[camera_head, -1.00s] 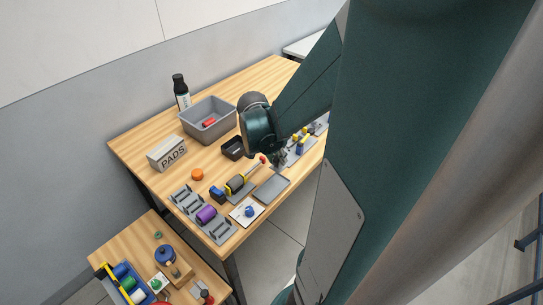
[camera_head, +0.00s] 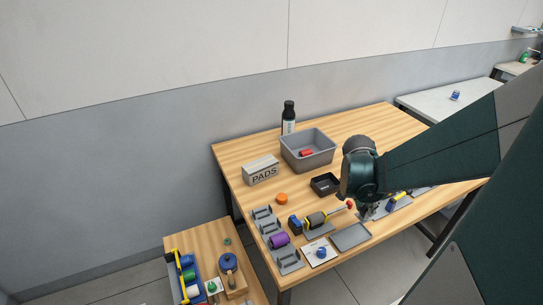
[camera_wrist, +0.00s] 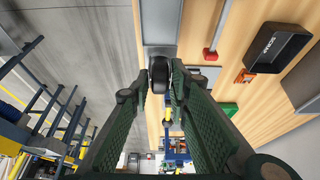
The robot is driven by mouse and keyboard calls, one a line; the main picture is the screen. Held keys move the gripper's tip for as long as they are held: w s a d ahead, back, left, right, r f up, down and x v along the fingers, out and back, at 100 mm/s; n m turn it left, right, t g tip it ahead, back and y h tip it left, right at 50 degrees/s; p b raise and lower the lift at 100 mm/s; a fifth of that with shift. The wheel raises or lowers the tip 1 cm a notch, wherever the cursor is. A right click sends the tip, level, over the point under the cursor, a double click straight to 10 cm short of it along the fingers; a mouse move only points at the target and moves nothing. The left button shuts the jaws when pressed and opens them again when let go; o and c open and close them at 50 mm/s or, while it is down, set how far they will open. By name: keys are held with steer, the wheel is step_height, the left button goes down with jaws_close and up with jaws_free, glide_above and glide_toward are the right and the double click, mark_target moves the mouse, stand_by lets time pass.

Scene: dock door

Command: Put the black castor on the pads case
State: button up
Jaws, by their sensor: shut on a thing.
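The pads case (camera_head: 262,173), a pale box with a light top and "PADS" on its front, stands upright at the left of the wooden table. My gripper (camera_head: 368,210) is low over the table's right part, near the grey tray, well right of the case. In the wrist view my gripper (camera_wrist: 160,78) is shut on a dark round piece, the black castor (camera_wrist: 159,72), held between the fingertips. In the head view the castor is too small and hidden to make out. The top of the case looks bare.
A grey bin (camera_head: 308,152) with a red item and a dark bottle (camera_head: 288,117) stand behind the case.

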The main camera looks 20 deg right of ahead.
steer(key=w+a+r+n+t+p, duration=0.1)
steer(key=w+a, duration=0.5)
steer(key=w, duration=0.9)
steer(key=w+a+r+n+t+y+p, duration=0.1)
steer(key=w+a+r+n+p, duration=0.3)
steer(key=w, duration=1.1)
steer(key=w+a+r+n+t+p, duration=0.1)
steer(key=w+a+n+p, duration=0.3)
steer(key=w+a, duration=0.6)
steer(key=w+r, duration=0.1)
steer(key=w, duration=0.4)
steer(key=shift+w+a+r, duration=0.25)
steer(key=shift+r, duration=0.15)
glide_above(260, 164)
steer(key=shift+w+d+f, duration=0.1)
steer(key=shift+f, duration=3.05)
steer(key=shift+f, duration=0.1)
steer(key=shift+f, duration=1.75)
steer(key=shift+f, duration=0.2)
